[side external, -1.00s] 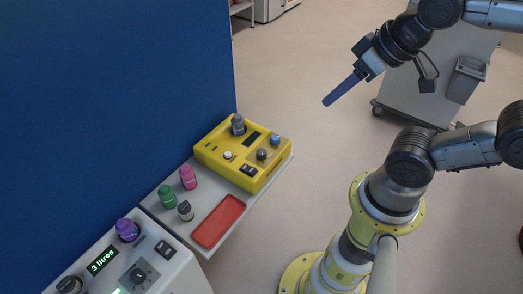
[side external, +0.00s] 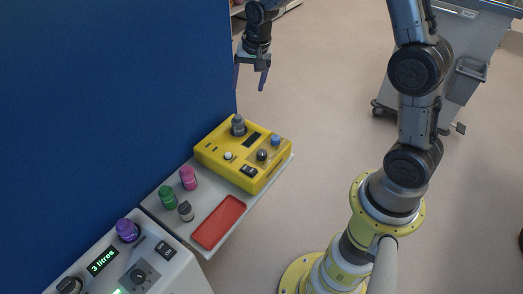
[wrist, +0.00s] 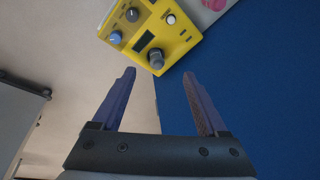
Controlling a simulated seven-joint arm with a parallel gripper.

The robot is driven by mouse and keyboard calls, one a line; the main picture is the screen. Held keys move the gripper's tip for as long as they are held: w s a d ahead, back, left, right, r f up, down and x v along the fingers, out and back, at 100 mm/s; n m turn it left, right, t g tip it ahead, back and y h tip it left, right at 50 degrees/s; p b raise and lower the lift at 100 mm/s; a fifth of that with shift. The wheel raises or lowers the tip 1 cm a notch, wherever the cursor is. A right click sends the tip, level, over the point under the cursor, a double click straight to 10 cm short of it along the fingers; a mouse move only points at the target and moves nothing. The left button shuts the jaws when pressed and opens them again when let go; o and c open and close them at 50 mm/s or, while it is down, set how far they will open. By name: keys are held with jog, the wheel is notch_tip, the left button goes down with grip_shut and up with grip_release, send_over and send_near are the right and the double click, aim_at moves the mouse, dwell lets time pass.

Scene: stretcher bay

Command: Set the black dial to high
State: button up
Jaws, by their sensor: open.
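A yellow box (side external: 225,167) stands on the grey shelf and carries a small dark dial (side external: 262,155) near its front right, beside a blue knob (side external: 276,140). In the wrist view the dark dial (wrist: 131,15) is at the top, beyond the fingertips. A larger grey dial (side external: 238,125) sits at the box's back corner, with a display beside it. The dial markings are too small to read. My gripper (side external: 250,82) is open and empty, pointing down above and behind the box, near the blue panel. Its two fingers also show apart in the wrist view (wrist: 159,75).
The white machine (side external: 180,275) at lower left has its own dark knobs (side external: 138,275) and a "3 litres" display. A red tray (side external: 219,220) and pink, green and grey bottles share the shelf (side external: 160,183). The blue panel (side external: 110,90) rises close to my gripper's left.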

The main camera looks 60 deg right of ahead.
notch_tip(320, 180, down, 9)
jog(key=d+g, duration=0.2)
jog(key=g, duration=0.1)
send_near(262, 152)
jog(key=shift+m+y, duration=0.3)
jog(key=shift+m, duration=0.1)
jog(key=f, duration=0.9)
jog(key=shift+d+f, duration=0.1)
jog(key=shift+d, duration=0.25)
grip_shut()
